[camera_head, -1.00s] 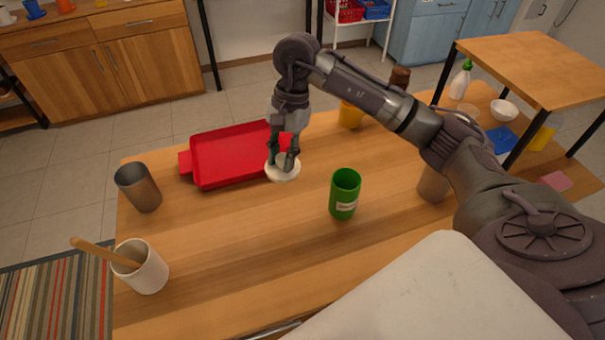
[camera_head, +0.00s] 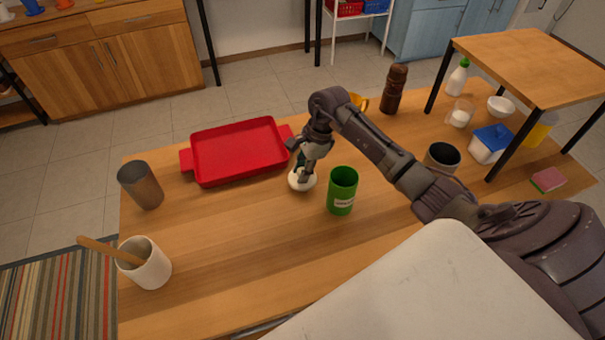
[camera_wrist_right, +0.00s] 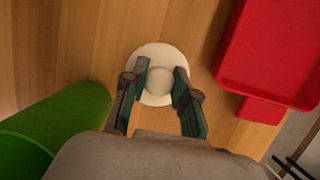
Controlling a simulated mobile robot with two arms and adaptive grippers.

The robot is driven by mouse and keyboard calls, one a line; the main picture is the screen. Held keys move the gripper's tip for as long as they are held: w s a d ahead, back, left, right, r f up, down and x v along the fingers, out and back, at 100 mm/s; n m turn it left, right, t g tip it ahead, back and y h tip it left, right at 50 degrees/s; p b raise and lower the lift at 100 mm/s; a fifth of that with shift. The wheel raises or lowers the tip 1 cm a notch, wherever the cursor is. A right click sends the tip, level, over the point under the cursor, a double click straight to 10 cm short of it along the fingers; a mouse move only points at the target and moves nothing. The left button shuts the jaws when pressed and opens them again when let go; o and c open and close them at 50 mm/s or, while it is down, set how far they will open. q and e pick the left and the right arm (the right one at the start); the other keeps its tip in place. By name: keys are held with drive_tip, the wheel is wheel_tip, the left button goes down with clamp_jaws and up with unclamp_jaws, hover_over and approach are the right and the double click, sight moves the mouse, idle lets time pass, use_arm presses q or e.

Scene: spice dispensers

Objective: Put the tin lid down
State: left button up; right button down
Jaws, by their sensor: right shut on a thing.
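The tin lid is a round white disc with a knob, low over or on the table between the red tray and the green tin; it shows in the head view (camera_head: 299,183) and the right wrist view (camera_wrist_right: 157,57). I cannot tell whether it touches the table. My right gripper (camera_head: 302,176) is shut on the lid's knob, with a finger on each side in the right wrist view (camera_wrist_right: 158,92). The green tin (camera_head: 342,191) stands upright and open-topped just right of the lid. My left gripper is not in view.
The red tray (camera_head: 240,152) lies left of the lid. A metal cup (camera_head: 141,186) and a white pot (camera_head: 149,264) with a wooden utensil stand at the left. A dark pepper mill (camera_head: 394,90) stands at the back. The table's front middle (camera_head: 245,235) is clear.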

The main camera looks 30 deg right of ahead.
wheel_tip(320, 180, down, 2)
drive_tip(key=shift+f, duration=0.25)
drive_tip(key=shift+f+b, duration=0.35)
drive_tip(key=shift+f, duration=0.05)
drive_tip(key=c, duration=0.9)
unclamp_jaws()
